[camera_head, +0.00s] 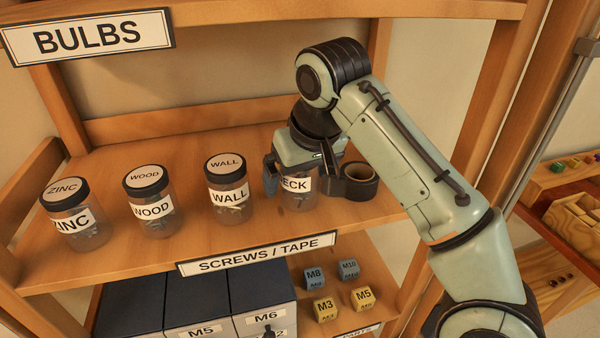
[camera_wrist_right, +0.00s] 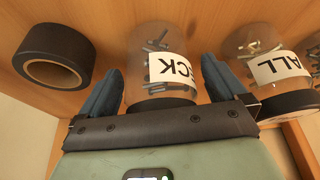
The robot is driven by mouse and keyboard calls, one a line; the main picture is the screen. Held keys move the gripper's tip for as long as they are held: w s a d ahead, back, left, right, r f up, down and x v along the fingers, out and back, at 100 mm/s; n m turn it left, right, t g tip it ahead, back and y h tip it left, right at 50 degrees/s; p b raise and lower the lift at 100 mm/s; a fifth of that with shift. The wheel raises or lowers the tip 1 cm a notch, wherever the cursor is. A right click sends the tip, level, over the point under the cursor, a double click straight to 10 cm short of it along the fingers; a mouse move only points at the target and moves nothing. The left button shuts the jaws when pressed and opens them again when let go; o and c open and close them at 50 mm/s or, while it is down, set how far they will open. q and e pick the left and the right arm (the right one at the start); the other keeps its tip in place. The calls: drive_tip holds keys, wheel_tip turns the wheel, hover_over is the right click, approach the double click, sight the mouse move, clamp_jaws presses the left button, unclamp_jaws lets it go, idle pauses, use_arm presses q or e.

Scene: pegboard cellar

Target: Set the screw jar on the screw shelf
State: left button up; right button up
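A clear screw jar (camera_head: 299,193), its label reading "ECK" with the left part covered, stands upright on the wooden shelf marked SCREWS / TAPE (camera_head: 150,262). It also shows in the right wrist view (camera_wrist_right: 160,68), with screws inside and a dark lid. My right gripper (camera_head: 301,182) reaches over the jar, with one finger on either side. In the wrist view (camera_wrist_right: 160,82) the fingers look spread, with slim gaps beside the lid, so it appears open around the jar. The gripper hides the lid in the head view. My left gripper is not in view.
Jars labelled WALL (camera_head: 230,190), WOOD (camera_head: 152,205) and ZINC (camera_head: 75,218) stand in a row to the left. A black tape roll (camera_head: 355,181) lies close on the right. The BULBS shelf (camera_head: 220,12) is above; dark bins (camera_head: 195,297) and small labelled cubes (camera_head: 325,308) are below.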

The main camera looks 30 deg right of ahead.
drive_tip(key=shift+r, duration=0.25)
drive_tip(key=shift+s+r, duration=0.25)
drive_tip(key=shift+r, duration=0.4)
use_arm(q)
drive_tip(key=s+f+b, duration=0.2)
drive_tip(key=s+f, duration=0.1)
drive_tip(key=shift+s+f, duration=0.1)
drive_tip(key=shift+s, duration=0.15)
use_arm(e)
drive_tip(key=s, duration=1.2)
drive_tip(key=shift+a, duration=0.25)
drive_tip(key=shift+f, duration=0.15)
